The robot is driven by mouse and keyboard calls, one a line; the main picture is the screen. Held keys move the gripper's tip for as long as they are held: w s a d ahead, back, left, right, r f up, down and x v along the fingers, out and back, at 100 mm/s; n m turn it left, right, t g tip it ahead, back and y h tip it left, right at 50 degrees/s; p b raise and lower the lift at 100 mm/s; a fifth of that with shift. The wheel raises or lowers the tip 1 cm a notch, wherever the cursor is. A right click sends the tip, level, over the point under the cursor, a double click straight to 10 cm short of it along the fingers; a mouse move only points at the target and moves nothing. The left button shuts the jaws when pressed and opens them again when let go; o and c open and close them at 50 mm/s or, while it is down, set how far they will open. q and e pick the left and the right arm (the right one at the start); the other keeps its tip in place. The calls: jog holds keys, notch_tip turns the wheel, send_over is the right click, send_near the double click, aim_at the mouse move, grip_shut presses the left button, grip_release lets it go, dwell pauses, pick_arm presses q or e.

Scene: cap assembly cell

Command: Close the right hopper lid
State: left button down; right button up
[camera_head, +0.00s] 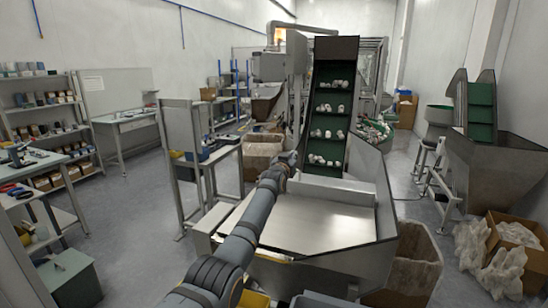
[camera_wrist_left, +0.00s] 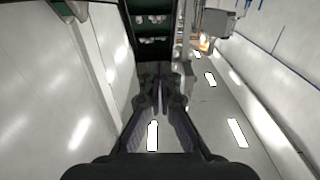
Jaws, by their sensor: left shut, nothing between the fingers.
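A large grey metal hopper (camera_head: 385,205) stands in front of me at the foot of a dark green inclined conveyor (camera_head: 330,110). A flat, shiny lid panel (camera_head: 318,222) lies across its top and looks level; I cannot tell whether it is fully seated. My left arm reaches forward over the lid's left side. My left gripper (camera_head: 287,158) is near the lid's far left edge, partly hidden by its wrist. In the left wrist view the gripper (camera_wrist_left: 160,95) is shut and empty, pointing toward the conveyor. I cannot tell whether it touches the lid. My right gripper is not in view.
White caps (camera_head: 326,108) sit on the conveyor's cleats. Another hopper (camera_head: 490,165) stands farther right. A metal stand (camera_head: 185,150) is left of the lid. A brown bin (camera_head: 416,262) and a box with plastic bags (camera_head: 500,250) are at right.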

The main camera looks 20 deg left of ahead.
pick_arm(q)
jog(key=s+r, duration=0.7)
jog(key=r, duration=0.4)
jog(key=shift+d, duration=0.2)
